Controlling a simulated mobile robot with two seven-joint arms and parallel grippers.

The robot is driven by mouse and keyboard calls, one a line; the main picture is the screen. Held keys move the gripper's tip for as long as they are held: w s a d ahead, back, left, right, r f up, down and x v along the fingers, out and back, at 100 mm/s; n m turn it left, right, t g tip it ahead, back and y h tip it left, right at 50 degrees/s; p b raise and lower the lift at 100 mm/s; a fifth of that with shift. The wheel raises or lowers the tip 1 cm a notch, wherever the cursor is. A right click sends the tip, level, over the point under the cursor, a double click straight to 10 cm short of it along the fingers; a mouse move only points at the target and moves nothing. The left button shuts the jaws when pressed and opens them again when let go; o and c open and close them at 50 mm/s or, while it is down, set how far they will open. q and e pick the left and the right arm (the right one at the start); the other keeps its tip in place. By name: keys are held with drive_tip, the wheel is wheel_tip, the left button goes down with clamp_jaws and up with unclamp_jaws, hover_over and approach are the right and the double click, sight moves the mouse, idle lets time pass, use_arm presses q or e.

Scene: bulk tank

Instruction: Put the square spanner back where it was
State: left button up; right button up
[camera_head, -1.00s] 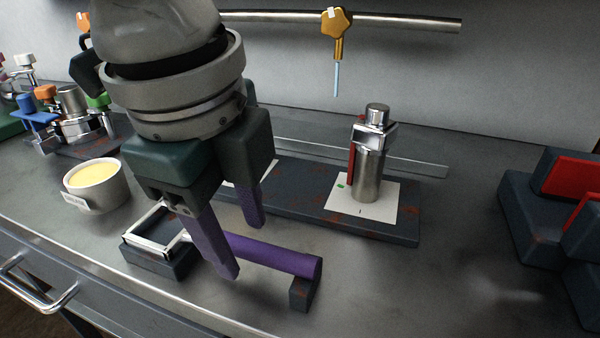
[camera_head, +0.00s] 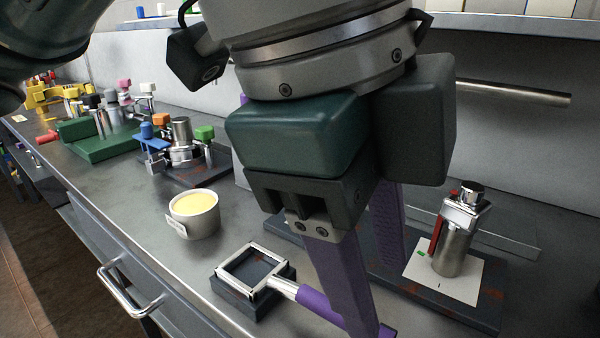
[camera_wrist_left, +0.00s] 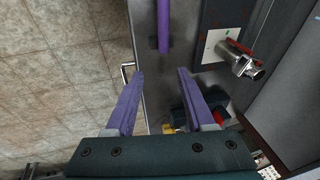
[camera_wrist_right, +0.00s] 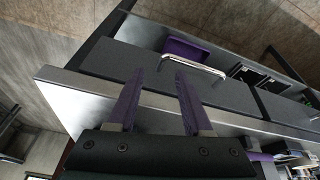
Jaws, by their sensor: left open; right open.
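The square spanner has a silver square-frame head (camera_head: 250,272) and a purple handle (camera_head: 322,306). It lies with its head on a dark block (camera_head: 262,306) on the steel bench. My left gripper (camera_head: 385,300) is open, and its purple fingers hide the far part of the handle in the head view. In the left wrist view the handle (camera_wrist_left: 164,25) lies ahead of the open, empty left fingers (camera_wrist_left: 161,72), apart from them. My right gripper (camera_wrist_right: 160,72) is open and empty in the right wrist view, over the bench's front side; it is not in the head view.
A metal cylinder fitting (camera_head: 457,235) stands on a white card on a dark plate (camera_head: 478,313). A cup of yellow grease (camera_head: 194,213) stands left of the spanner. A coloured valve assembly (camera_head: 180,145) sits behind it. A drawer handle (camera_head: 125,295) juts from the bench front.

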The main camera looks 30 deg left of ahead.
use_arm(q)
drive_tip(key=s+d+f+n+t+h, duration=0.2)
drive_tip(key=d+f+n+h, duration=0.1)
drive_tip(key=f+n, duration=0.3)
drive_tip(key=s+a+f+n+y, duration=0.2)
drive_tip(key=s+a+f+n, duration=0.1)
drive_tip(key=a, duration=0.4)
drive_tip(key=s+a+f+n+g+y, duration=0.1)
drive_tip(key=s+a+f+n+y, duration=0.2)
drive_tip(key=s+a+n, duration=0.3)
drive_tip(key=shift+s+a+f+n, duration=0.15)
drive_tip(key=shift+a+f+n, duration=0.5)
drive_tip(key=shift+f+n, duration=0.1)
